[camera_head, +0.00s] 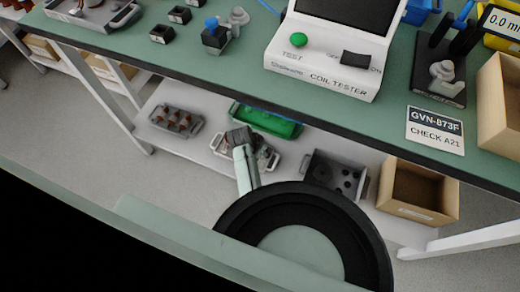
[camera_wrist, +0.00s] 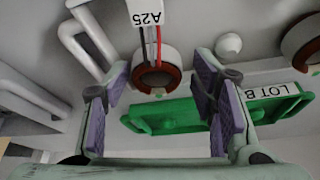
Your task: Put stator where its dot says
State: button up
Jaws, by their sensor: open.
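In the wrist view a stator (camera_wrist: 172,82), a grey ring with a copper-brown inside and red and black wires, lies between or just beyond my fingertips. A white tag (camera_wrist: 146,12) reading A25 lies by its wires. My gripper (camera_wrist: 160,90) is open, with a gap on each side of the stator. In the head view my gripper (camera_head: 239,138) is low at the under-shelf, over a light grey tray (camera_head: 272,163). I cannot make out a coloured dot on the stator. Part of another stator (camera_wrist: 302,42) shows at the wrist view's right edge.
A green tray (camera_wrist: 170,117) labelled LOT B is close by; it also shows in the head view (camera_head: 285,128). A grey bin (camera_head: 345,160), a cardboard box (camera_head: 405,207) and a tray of brown parts (camera_head: 157,122) share the shelf. The green bench top (camera_head: 225,68) overhangs it.

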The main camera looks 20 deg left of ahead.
jog(key=shift+r+p, duration=2.4)
jog(key=shift+r, duration=0.1)
jog(key=shift+o, duration=0.3)
jog(key=o, duration=0.5)
jog(key=shift+s, duration=0.1)
jog(key=v, duration=1.2)
